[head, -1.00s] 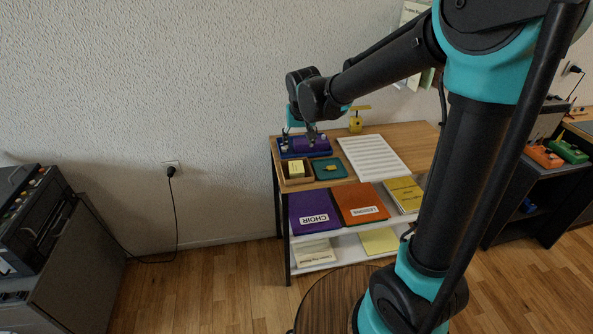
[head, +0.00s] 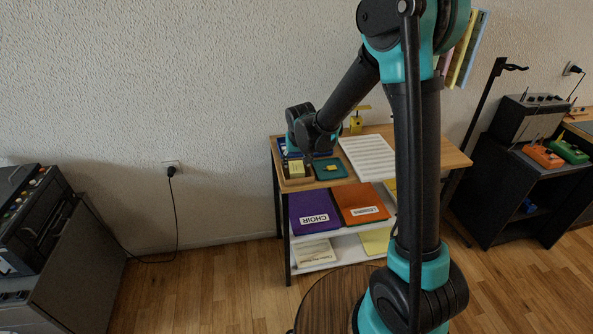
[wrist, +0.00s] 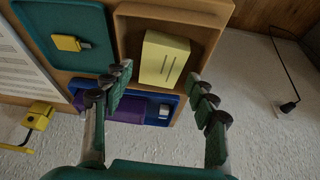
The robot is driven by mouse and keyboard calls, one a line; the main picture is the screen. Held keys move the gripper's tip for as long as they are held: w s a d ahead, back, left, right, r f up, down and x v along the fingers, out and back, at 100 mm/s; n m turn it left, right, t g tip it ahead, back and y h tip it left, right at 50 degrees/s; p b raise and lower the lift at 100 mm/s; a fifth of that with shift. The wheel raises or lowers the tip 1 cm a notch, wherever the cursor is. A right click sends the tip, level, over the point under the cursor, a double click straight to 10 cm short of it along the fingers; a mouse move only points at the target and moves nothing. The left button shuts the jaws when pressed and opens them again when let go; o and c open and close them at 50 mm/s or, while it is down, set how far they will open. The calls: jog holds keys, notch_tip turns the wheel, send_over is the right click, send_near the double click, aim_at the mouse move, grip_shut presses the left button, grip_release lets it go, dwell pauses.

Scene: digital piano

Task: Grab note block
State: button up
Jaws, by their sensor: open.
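The note block, a pale yellow pad with two dark lines on its face, sits inside a brown wooden tray at the shelf's left end. It shows in the head view (head: 296,170) and, larger, in the wrist view (wrist: 164,60). My gripper (wrist: 160,78) is open and empty, with its two fingers spread to either side of the block's near end in the wrist view. The fingertips look apart from the block; the height gap is hard to judge. In the head view my wrist hangs just behind the block.
The wooden tray's walls (wrist: 124,35) surround the block. A teal tray (head: 322,173) with a small yellow item lies beside it. A blue tray (wrist: 172,97) with a purple object lies behind. White sheets (head: 375,158) and a yellow device (head: 356,124) are farther right.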

aim_at(297, 167)
jog(key=shift+x, duration=1.7)
jog(key=shift+s, duration=0.1)
jog(key=c, duration=0.9)
jog(key=shift+c, duration=0.2)
